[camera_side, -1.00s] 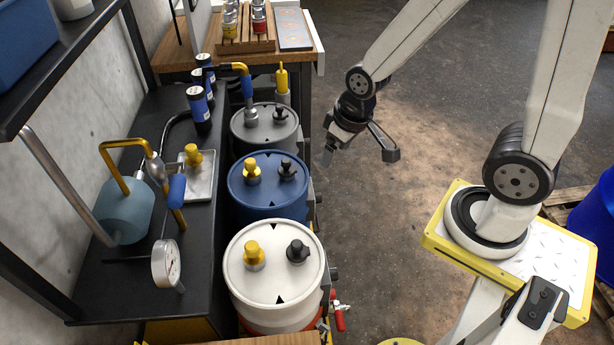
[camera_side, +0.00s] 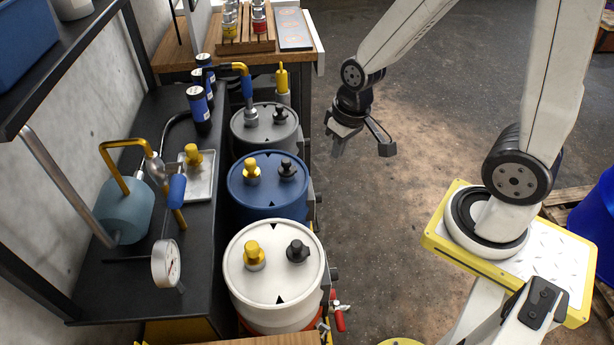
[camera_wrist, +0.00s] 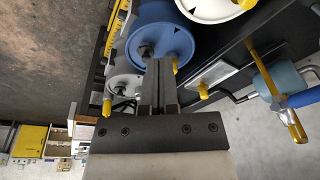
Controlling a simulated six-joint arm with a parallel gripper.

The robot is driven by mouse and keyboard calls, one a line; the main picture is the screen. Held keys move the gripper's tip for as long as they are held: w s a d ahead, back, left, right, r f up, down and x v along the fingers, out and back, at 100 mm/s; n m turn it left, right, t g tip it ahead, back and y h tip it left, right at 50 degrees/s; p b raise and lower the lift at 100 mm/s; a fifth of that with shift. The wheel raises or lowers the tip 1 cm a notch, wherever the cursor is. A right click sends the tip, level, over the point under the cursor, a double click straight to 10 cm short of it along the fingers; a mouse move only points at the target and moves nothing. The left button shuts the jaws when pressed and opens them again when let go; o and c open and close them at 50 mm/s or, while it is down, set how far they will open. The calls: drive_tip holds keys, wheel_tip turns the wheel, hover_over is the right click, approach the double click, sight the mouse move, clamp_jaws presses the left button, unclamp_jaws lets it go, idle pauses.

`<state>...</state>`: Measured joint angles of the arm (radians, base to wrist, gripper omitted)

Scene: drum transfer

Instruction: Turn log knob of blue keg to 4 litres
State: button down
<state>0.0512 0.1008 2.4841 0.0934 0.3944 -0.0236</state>
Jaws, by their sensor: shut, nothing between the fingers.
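The blue keg (camera_side: 266,203) stands between the grey keg (camera_side: 265,138) and the white keg (camera_side: 273,302). It has a yellow cap (camera_side: 252,168) and a black cap (camera_side: 288,167) on top. A small grey fitting (camera_side: 311,188) shows at its right side; I cannot make out a log knob's scale or setting. My gripper (camera_side: 337,152) hangs in the air right of the kegs, apart from them, fingers pointing down. In the wrist view my gripper (camera_wrist: 158,68) is shut and empty, with its fingers in front of the blue keg (camera_wrist: 165,28).
A black bench (camera_side: 125,284) on the left holds a gauge (camera_side: 167,264), a metal tray (camera_side: 205,185) and piping. A wooden table (camera_side: 290,63) with a bottle rack stands at the back. The floor (camera_side: 400,230) right of the kegs is clear.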

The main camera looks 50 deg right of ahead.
drive_tip(key=w+d+f+m+g+y, duration=0.25)
drive_tip(key=w+d+f+m, duration=0.3)
drive_tip(key=f, duration=0.35)
drive_tip(key=m+t+y, duration=0.4)
drive_tip(key=m+t, duration=0.7)
drive_tip(key=m, duration=0.5)
approach(317, 198)
drive_tip(key=w+d, duration=0.1)
drive_tip(key=d, duration=0.1)
drive_tip(key=shift+s+d+f+m+t, duration=0.1)
drive_tip(key=shift+f+m+t, duration=0.15)
drive_tip(key=shift+f, duration=0.2)
drive_tip(key=shift+s+d+f+m+t, duration=0.1)
drive_tip(key=shift+f+t, duration=0.1)
drive_tip(key=shift+f, duration=0.3)
drive_tip(key=shift+a+h, duration=0.1)
drive_tip(key=shift+h, duration=0.15)
drive_tip(key=w+a, duration=0.5)
drive_tip(key=shift+d+f, duration=0.1)
drive_tip(key=shift+f, duration=0.2)
